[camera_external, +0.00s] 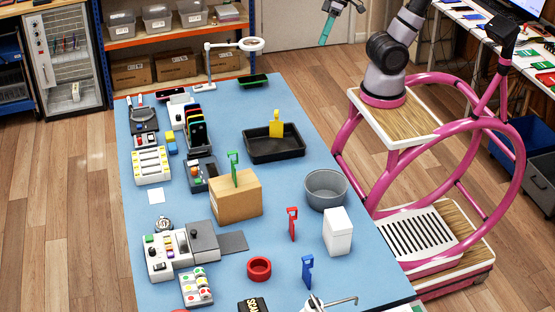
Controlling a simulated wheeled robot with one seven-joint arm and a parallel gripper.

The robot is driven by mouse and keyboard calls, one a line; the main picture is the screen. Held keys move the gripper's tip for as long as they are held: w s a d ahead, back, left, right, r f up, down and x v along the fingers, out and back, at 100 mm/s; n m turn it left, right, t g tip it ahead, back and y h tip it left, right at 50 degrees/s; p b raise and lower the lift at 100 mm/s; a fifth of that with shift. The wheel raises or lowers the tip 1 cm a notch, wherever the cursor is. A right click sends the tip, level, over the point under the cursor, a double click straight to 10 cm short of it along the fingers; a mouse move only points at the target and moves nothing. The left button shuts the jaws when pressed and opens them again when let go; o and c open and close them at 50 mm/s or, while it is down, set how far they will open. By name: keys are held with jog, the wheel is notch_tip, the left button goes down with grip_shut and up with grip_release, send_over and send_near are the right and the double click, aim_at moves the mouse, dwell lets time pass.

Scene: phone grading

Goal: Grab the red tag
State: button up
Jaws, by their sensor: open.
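The red tag (292,223) stands upright on the blue table (150,215), right of the cardboard box and left of the white container. It is clear of both, with bare table around it. My gripper (328,30) shows only partly at the top edge, high and far from the red tag. A teal finger-like part points down from it. It is open, and I see nothing held in it. The rest of the hand is cut off by the frame.
Near the red tag are a cardboard box (238,205) with a green tag (233,166), a grey bowl (326,198), a white container (338,236), a blue tag (307,270) and a red ring (259,268). A yellow tag (276,124) stands in a black tray (262,156).

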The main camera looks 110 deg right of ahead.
jog(key=w+a+f+m+g+y, duration=0.2)
jog(key=w+a+f+g+y, duration=0.2)
jog(key=w+a+f, duration=0.5)
jog(key=w+a+f+m+g+y, duration=0.2)
jog(key=w+a+f+g+y, duration=0.2)
jog(key=w+a+f, duration=0.55)
jog(key=a+f+m+t+y, duration=0.1)
jog(key=a+f+m+y, duration=0.1)
jog(key=f, duration=0.6)
jog(key=w+a+f+m+t+y, duration=0.1)
jog(key=a+f+m+y, duration=0.1)
jog(key=f, duration=0.7)
jog(key=w+a+f+m+t+y, duration=0.1)
jog(key=a+f+m+y, duration=0.2)
jog(key=f+m, duration=0.3)
jog(key=shift+w+a+f+t, duration=0.1)
jog(key=shift+a+f+t, duration=0.1)
jog(key=shift+f, duration=0.6)
jog(key=shift+a+f+t, duration=0.1)
jog(key=shift+f+t, duration=0.1)
jog(key=shift+f, duration=0.55)
jog(key=shift+a+f, duration=0.15)
jog(key=shift+a, duration=0.05)
send_over(291, 236)
jog(key=shift+d, duration=0.2)
grip_shut()
